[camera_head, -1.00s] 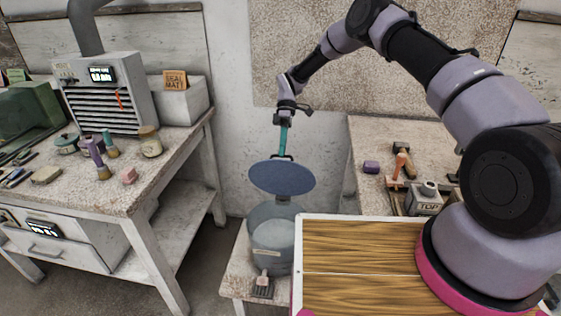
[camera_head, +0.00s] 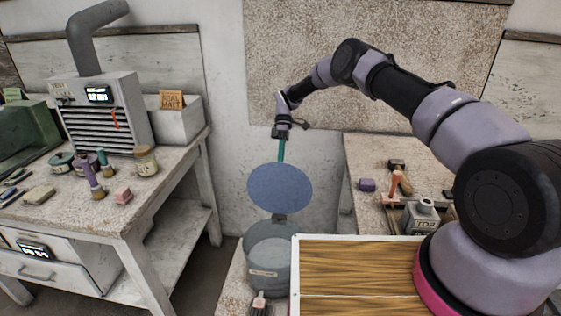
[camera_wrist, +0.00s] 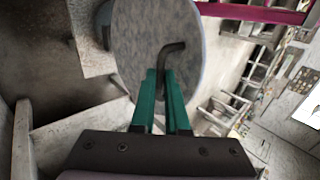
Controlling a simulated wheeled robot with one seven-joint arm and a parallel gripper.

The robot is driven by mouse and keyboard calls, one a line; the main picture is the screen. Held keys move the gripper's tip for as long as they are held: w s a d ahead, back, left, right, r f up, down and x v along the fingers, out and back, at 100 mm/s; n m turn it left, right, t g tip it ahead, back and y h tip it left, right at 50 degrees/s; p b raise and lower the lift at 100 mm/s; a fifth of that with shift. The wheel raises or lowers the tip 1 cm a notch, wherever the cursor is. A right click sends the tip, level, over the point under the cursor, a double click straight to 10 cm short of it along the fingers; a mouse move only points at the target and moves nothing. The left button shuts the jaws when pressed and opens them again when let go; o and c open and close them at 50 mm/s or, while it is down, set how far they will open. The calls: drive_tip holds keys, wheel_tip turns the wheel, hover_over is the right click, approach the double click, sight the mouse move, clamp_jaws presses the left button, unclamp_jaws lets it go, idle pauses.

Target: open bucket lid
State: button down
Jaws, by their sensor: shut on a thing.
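The bucket (camera_head: 269,257) is grey, round and open-topped, on a low bench in the head view. Its blue-grey round lid (camera_head: 280,187) stands steeply tilted above the back rim, with a broad face toward the head camera. A small grey piece (camera_head: 279,218) shows between the lid's lower edge and the rim, perhaps a hinge. My gripper (camera_head: 281,160) reaches down behind the lid, its tips hidden there. In the wrist view, my gripper's green fingers (camera_wrist: 164,78) are shut on the dark bent handle (camera_wrist: 171,52) of the lid (camera_wrist: 145,35).
A brush (camera_head: 259,302) lies in front of the bucket. A wooden-topped surface (camera_head: 350,275) stands close on the bucket's right. The left workbench (camera_head: 60,205) carries jars and brushes. The right bench holds a mallet (camera_head: 400,180) and a block marked TOP (camera_head: 420,217).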

drive_tip(key=c, duration=0.9)
unclamp_jaws()
drive_tip(key=shift+d+f, duration=0.1)
drive_tip(key=shift+f, duration=0.15)
drive_tip(key=shift+r, duration=0.1)
drive_tip(key=shift+v, duration=3.7)
